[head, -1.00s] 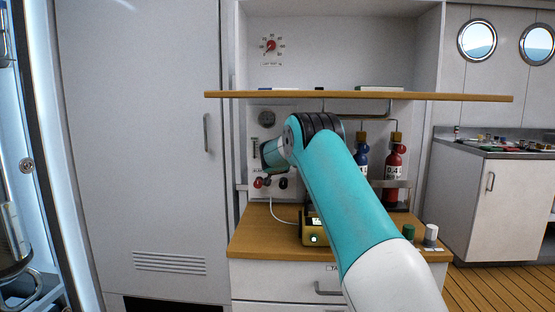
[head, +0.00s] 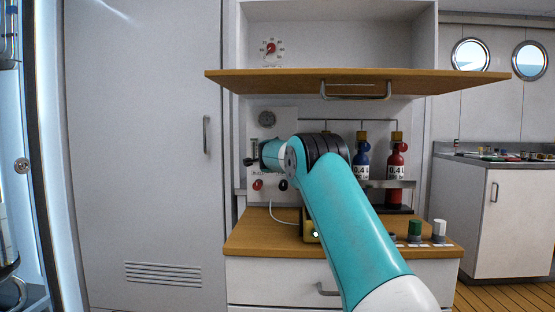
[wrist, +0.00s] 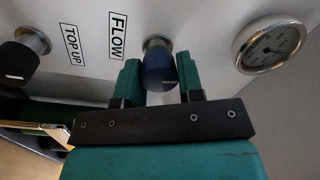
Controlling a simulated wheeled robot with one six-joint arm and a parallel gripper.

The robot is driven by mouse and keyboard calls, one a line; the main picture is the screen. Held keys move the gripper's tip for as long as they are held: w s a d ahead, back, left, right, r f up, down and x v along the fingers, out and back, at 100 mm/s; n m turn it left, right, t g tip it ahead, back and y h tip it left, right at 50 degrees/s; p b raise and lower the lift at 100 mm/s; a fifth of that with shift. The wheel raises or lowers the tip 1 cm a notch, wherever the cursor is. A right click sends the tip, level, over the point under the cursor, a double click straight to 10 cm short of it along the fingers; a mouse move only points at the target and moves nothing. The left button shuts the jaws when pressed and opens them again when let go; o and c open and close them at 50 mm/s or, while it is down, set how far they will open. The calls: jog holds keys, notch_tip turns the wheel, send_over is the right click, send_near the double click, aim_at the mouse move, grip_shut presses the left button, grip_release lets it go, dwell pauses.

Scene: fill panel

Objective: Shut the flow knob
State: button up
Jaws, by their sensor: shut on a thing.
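The flow knob (wrist: 160,66) is a dark blue round knob on a metal stem, beside the FLOW label (wrist: 118,36) on the white panel in the wrist view. A short pale mark shows near its end. My gripper (wrist: 159,74) has one green finger on each side of the knob and is shut on it. In the head view my wrist is in front of the panel (head: 288,118), and the flow knob cannot be clearly made out there.
A black knob (wrist: 18,62) by the TOP UP label and a round gauge (wrist: 269,44) flank the flow knob. A wooden shelf (head: 290,80) juts out above my arm. Blue (head: 361,160) and red (head: 396,168) bottles stand to the right. A counter (head: 248,240) lies below.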

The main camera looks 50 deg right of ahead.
jog(key=shift+d+f+m+b, duration=0.15)
jog(key=shift+m+b, duration=0.45)
jog(key=shift+m, duration=0.7)
jog(key=o, duration=0.9)
jog(key=shift+s, duration=0.1)
jog(key=b+v, duration=0.2)
jog(key=v, duration=1.5)
jog(key=shift+a+b, duration=0.3)
jog(key=shift+a, duration=0.05)
